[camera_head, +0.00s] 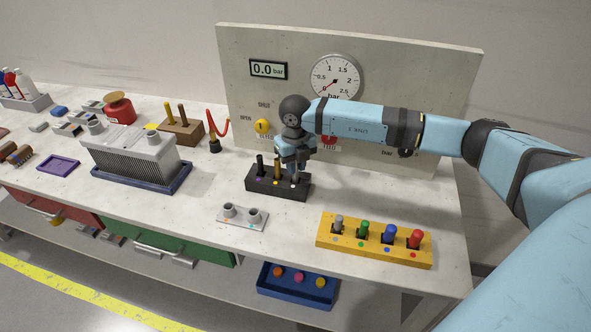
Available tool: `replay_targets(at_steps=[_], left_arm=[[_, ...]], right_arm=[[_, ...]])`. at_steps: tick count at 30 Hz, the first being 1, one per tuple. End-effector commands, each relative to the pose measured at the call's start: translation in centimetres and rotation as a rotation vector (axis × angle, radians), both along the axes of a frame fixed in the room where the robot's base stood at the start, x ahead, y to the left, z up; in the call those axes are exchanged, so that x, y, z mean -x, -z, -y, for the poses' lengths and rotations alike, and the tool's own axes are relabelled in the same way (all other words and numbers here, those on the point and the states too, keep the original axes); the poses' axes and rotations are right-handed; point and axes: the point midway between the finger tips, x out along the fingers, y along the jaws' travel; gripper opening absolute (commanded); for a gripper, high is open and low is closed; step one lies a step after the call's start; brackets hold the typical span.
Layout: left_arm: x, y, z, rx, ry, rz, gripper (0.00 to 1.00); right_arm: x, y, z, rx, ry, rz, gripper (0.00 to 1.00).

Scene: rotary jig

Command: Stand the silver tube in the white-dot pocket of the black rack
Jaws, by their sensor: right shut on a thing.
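The black rack (280,191) stands on the bench in the middle of the view, with purple, yellow and white dots along its front. A black tube stands in its purple-dot pocket and a gold-brown tube (277,167) in its yellow-dot pocket. My right gripper (295,173) points down over the right end of the rack, at the white-dot pocket. It is shut on what looks like the silver tube, which the fingers almost wholly hide. I cannot tell how deep the tube sits in the pocket. My left gripper is not in view.
A yellow rack (374,250) with grey, green, blue and red pegs stands at the front right. A light plate with two grey cups (242,221) lies in front of the black rack. The gauge panel (440,75) rises close behind. A finned block (133,155) stands left.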

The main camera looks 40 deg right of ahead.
Motion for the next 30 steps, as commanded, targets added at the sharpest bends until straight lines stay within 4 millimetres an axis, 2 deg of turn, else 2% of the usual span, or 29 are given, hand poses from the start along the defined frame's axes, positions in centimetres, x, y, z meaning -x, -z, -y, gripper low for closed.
replay_targets(at_steps=[4, 16, 17, 19, 20, 27, 30], left_arm=[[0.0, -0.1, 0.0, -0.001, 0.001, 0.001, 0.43], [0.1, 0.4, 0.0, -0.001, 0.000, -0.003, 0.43], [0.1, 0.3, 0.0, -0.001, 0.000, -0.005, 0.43], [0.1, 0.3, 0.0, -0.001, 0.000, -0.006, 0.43], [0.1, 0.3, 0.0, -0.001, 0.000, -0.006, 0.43], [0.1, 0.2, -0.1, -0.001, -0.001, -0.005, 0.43], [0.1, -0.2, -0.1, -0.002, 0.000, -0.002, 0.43]], right_arm=[[0.1, 2.1, -0.1, -0.001, -0.001, -0.003, 0.00], [0.0, 2.8, 0.0, 0.000, -0.001, -0.001, 0.00], [0.0, 2.7, 0.0, 0.000, -0.001, -0.001, 0.25], [0.0, 2.6, 0.0, 0.000, -0.001, -0.001, 0.41], [0.0, 2.6, 0.0, 0.000, -0.001, -0.001, 0.44], [0.0, 2.6, 0.0, 0.000, -0.001, -0.001, 0.44], [0.0, 1.9, 0.0, 0.000, -0.001, 0.000, 0.44]])
